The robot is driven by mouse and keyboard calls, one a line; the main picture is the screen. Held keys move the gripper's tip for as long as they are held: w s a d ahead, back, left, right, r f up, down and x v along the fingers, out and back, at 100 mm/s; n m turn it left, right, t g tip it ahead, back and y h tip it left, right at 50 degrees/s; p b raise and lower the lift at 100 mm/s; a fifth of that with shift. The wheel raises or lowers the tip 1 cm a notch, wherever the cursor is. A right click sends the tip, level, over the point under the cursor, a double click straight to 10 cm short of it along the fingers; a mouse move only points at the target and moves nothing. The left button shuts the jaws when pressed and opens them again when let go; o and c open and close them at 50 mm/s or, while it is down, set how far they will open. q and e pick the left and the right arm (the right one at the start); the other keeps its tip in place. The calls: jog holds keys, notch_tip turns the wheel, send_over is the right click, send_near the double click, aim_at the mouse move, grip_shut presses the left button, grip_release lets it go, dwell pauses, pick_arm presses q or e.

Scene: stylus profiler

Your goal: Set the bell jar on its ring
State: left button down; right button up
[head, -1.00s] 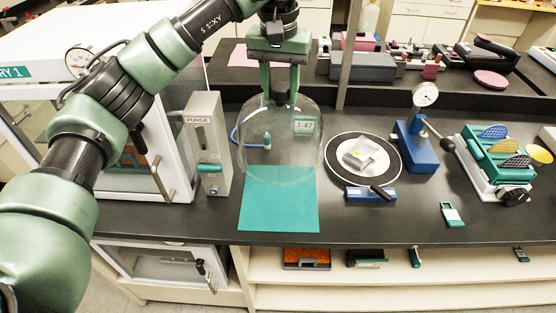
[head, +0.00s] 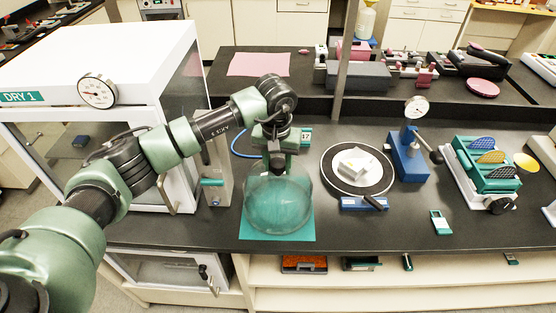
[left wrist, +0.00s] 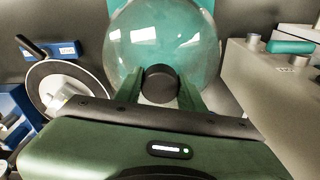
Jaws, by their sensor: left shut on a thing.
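The clear glass bell jar (head: 278,205) is upright over the teal mat (head: 250,236); I cannot tell whether its rim touches the mat. My left gripper (head: 277,168) is above it, shut on its dark knob. In the left wrist view the black knob (left wrist: 160,84) sits between the fingers, with the glass dome (left wrist: 165,35) beyond. My right gripper is out of view.
A blue block with a black handle (head: 362,203) lies at the ring's front edge. A blue dial gauge stand (head: 408,158) stands to its right, and a teal rack (head: 485,170) farther right. The white dry cabinet (head: 185,130) is on the left. A post rises behind the ring.

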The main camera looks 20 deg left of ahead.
pick_arm(q)
jog(key=shift+f+b, duration=0.1)
jog(key=shift+b, duration=0.2)
jog(key=c, duration=0.9)
grip_release()
jog(key=shift+o, duration=0.2)
